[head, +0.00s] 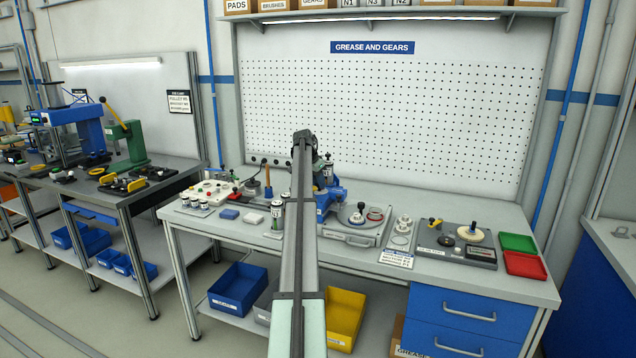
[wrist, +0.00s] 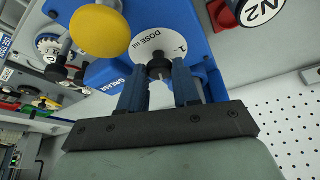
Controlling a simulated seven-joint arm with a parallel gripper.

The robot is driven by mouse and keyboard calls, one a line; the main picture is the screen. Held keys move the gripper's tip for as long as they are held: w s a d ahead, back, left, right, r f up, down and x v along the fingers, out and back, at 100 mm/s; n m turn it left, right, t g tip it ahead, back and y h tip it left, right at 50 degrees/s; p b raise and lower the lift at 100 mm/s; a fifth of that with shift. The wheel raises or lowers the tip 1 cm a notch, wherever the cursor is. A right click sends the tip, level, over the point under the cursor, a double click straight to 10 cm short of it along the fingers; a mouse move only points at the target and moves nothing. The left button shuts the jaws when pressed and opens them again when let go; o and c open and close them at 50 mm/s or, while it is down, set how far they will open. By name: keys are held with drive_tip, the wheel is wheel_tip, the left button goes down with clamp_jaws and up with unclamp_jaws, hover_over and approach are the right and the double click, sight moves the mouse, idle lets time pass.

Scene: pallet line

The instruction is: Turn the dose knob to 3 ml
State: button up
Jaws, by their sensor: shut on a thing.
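The dose knob (wrist: 160,69) is small and black, in front of a round white dial (wrist: 152,42) marked "DOSE ml". My gripper (wrist: 160,73) has its two blue fingers on either side of the knob and is shut on it. A "1" shows at the dial's right edge; the other numbers and the knob's setting cannot be read. The dial sits on the blue grease dispenser (wrist: 205,50). In the head view the dispenser (head: 322,203) stands on the bench, partly hidden by my arm, which also hides the knob and dial.
A yellow ball-shaped handle (wrist: 100,31) is close to the left of the dial. A white pegboard (head: 420,120) rises behind the bench. Green (head: 518,243) and red (head: 525,265) trays lie at the bench's right end.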

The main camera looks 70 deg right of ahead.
idle(0.3)
drive_tip(key=o, duration=1.1)
drive_tip(key=shift+c, duration=0.2)
drive_tip(key=v, duration=1.4)
drive_tip(key=shift+w+f, duration=0.1)
drive_tip(key=shift+f, duration=0.05)
